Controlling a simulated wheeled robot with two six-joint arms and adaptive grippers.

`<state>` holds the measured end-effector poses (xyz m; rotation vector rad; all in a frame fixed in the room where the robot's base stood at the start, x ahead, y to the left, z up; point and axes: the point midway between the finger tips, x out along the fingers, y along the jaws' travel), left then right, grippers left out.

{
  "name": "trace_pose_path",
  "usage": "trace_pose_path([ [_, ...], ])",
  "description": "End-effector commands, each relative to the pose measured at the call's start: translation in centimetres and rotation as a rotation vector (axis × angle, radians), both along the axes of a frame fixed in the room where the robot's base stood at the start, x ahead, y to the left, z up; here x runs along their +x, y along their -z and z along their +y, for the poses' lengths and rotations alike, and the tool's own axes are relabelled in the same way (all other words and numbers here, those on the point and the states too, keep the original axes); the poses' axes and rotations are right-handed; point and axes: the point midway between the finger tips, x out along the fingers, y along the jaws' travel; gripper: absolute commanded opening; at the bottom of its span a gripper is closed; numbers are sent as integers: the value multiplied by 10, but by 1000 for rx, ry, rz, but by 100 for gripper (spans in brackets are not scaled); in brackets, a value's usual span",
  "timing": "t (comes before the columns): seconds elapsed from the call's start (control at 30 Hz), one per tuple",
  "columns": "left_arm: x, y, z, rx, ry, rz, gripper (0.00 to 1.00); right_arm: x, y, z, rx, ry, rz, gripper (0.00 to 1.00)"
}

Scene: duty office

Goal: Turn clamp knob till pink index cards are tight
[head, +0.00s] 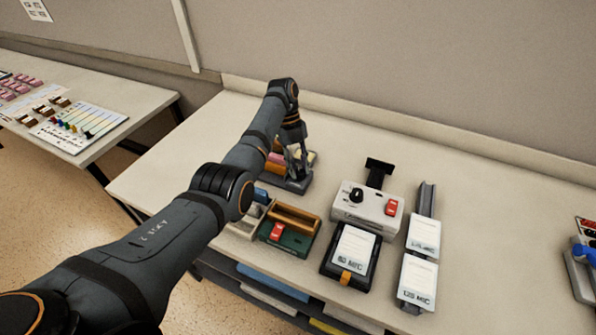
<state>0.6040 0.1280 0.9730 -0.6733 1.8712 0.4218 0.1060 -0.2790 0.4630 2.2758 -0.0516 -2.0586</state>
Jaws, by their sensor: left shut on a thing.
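My left arm reaches from the lower left across the table. My left gripper (299,172) points down at a small device with a dark grey base (292,186) near the back of the table. The fingers are shut on a small part there, seemingly the clamp knob, which the fingers hide. A pink edge, likely the pink index cards (277,157), shows just left of the fingers, above an orange-brown part. How tight the cards are cannot be told. My right gripper is not in view.
A grey box with a black knob (356,194) and red switch stands right of the gripper. A green-and-wood tray (287,240), a black card holder (350,256) and a grey rail (427,199) with white cards stand nearby. The table's right part is mostly clear.

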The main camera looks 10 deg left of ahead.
Motion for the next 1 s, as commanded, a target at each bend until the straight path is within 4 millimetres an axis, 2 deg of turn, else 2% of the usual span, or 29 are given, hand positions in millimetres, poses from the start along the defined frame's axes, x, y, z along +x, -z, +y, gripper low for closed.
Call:
trace_pose_path([
  [0.2,1,0,0,1,63,-3,0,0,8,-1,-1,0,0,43],
  [0.73,1,-1,-1,0,84,-4,0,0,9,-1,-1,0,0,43],
  [0.77,1,-1,-1,0,84,-3,30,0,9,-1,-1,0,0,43],
  [0.8,1,-1,-1,1,83,-4,36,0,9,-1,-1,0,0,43],
  [1.0,1,-1,-1,0,84,-2,37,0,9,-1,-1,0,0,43],
])
